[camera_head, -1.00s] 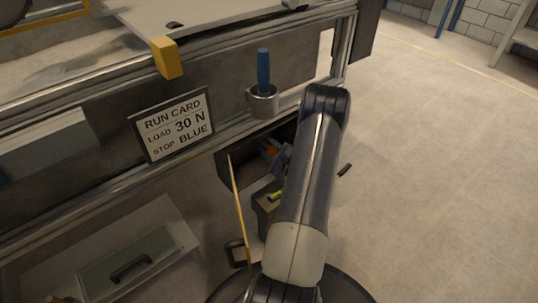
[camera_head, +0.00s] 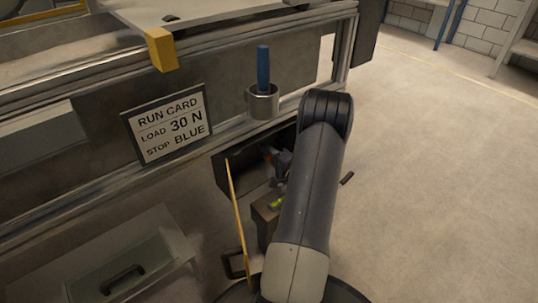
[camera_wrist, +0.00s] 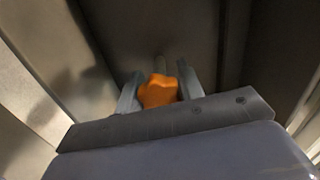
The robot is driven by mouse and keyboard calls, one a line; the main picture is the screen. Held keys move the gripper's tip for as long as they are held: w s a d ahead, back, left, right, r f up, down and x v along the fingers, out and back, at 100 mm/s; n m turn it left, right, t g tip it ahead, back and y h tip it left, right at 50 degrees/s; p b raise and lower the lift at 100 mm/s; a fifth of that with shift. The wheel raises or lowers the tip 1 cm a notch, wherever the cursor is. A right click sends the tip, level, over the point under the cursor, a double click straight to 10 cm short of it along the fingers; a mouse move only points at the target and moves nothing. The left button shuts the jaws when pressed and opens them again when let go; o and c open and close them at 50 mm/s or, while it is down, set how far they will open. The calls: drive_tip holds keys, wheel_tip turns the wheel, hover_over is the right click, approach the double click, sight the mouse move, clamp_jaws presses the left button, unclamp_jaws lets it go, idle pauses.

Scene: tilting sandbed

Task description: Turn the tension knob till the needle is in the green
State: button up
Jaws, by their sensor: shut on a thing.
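The orange lobed knob (camera_wrist: 158,92) shows in the wrist view between the two grey fingers of my gripper (camera_wrist: 159,91). The fingers are shut on it, one at each side. In the head view my arm reaches down in front of an open dark box below the bench rail, and the knob and fingertips cannot be made out clearly there. No gauge face or needle can be read in either view. A small yellow-green patch (camera_head: 277,203) shows on a dark block beside my arm, too small to identify.
A run card (camera_head: 168,125) reads load 30 N, stop blue. A blue-handled tool (camera_head: 263,68) stands in a metal cup (camera_head: 262,101) on the rail. The dark box (camera_head: 240,172) has a thin yellow-edged panel (camera_head: 236,210) in front. Open floor (camera_head: 450,190) lies to the right.

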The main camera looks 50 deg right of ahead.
drive_tip(key=shift+n, duration=0.5)
drive_tip(key=o, duration=1)
drive_tip(key=shift+s+a+p, duration=0.2)
drive_tip(key=shift+s+p, duration=0.3)
drive_tip(key=shift+s, duration=1.3)
drive_tip(key=shift+s+a+p, duration=0.2)
drive_tip(key=shift+s+p, duration=0.3)
drive_tip(key=shift+s, duration=1.25)
drive_tip(key=shift+s+a+p, duration=0.2)
drive_tip(key=shift+s+p, duration=0.3)
drive_tip(key=shift+s, duration=1.3)
